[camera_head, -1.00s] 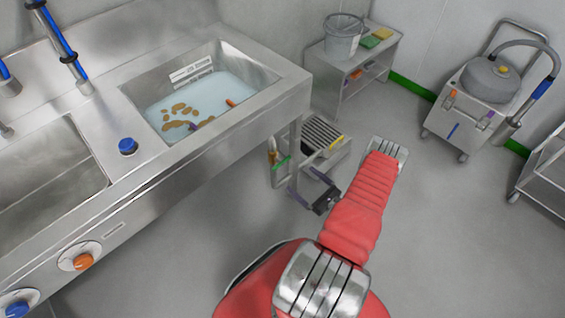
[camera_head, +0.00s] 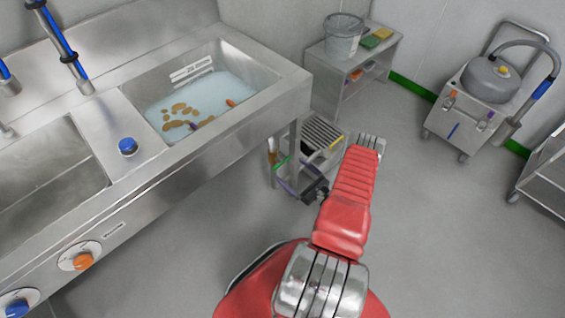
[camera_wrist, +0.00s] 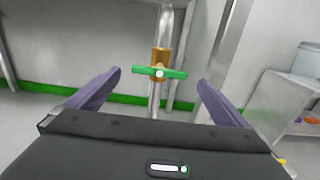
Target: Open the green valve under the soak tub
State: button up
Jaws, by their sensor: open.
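The soak tub (camera_head: 262,82) is a steel basin of cloudy bluish water with brown patches floating in it. Under it, in the wrist view, a green valve handle (camera_wrist: 174,73) lies crosswise on a brass body (camera_wrist: 159,56) on a vertical steel pipe. The green handle also shows in the head view (camera_head: 281,162), beside the tub's front leg. My gripper (camera_wrist: 160,82) is open, with its two purple fingers on either side of the pipe and apart from the handle. In the head view my gripper (camera_head: 284,174) is close to the valve, partly overlapping it.
A slatted steel step or drain box (camera_head: 322,133) stands right behind the gripper. A steel leg (camera_wrist: 232,55) rises just right of the right finger. A shelf cart with a bucket (camera_head: 343,40) and a wheeled machine (camera_head: 488,85) stand farther back.

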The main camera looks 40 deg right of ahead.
aim_at(283, 163)
jog(key=w, duration=0.7)
jog(key=shift+w+a, duration=0.1)
jog(key=shift+w, duration=0.1)
jog(key=shift+c, duration=0.3)
